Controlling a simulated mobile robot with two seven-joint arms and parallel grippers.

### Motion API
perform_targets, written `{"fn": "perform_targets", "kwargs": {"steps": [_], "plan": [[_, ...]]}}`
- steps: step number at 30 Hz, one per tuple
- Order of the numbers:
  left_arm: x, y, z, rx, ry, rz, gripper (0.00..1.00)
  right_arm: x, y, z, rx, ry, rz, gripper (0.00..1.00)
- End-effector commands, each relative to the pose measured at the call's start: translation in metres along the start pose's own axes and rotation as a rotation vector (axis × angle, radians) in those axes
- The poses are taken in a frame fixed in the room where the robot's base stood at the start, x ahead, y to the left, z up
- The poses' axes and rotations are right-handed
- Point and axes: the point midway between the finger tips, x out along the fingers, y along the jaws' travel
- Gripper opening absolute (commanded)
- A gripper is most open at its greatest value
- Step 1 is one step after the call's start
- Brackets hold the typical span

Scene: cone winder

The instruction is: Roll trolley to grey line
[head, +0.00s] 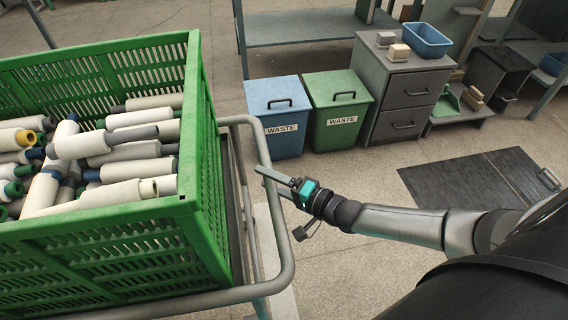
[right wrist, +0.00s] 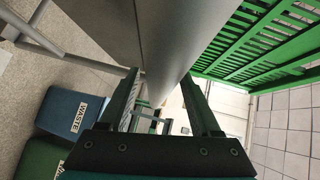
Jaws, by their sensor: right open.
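The trolley's grey tube handle (head: 278,217) runs around the near right end of a trolley that carries a green slatted crate (head: 207,185). My right gripper (head: 267,178) is at the handle's outer side, fingers pointing left across the rail. In the right wrist view the gripper (right wrist: 163,112) is open, and a thick grey tube (right wrist: 165,45) lies between or just beyond its fingers; contact cannot be told. A pale strip (head: 283,293) shows on the floor beside the trolley; I cannot tell if it is the grey line. My left gripper is out of view.
The crate holds many yarn cones (head: 125,140). A blue waste bin (head: 280,128), a green waste bin (head: 336,115) and a grey drawer cabinet (head: 402,95) stand behind. Floor between handle and mat is clear.

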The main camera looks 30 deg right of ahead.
Motion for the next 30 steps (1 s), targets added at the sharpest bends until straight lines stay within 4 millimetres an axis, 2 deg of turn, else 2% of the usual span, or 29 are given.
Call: {"fn": "perform_targets", "kwargs": {"steps": [5,8,21,30], "plan": [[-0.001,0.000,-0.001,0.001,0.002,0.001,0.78,-0.005,0.000,0.000,0.000,0.000,0.002,0.64],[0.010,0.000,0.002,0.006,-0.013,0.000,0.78,-0.015,0.000,0.000,0.000,0.000,0.003,0.64],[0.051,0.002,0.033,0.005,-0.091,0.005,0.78,-0.086,-0.001,0.000,0.000,-0.001,0.005,0.64],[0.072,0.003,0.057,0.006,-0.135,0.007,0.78,-0.134,-0.001,0.000,-0.001,-0.001,0.004,0.64]]}}
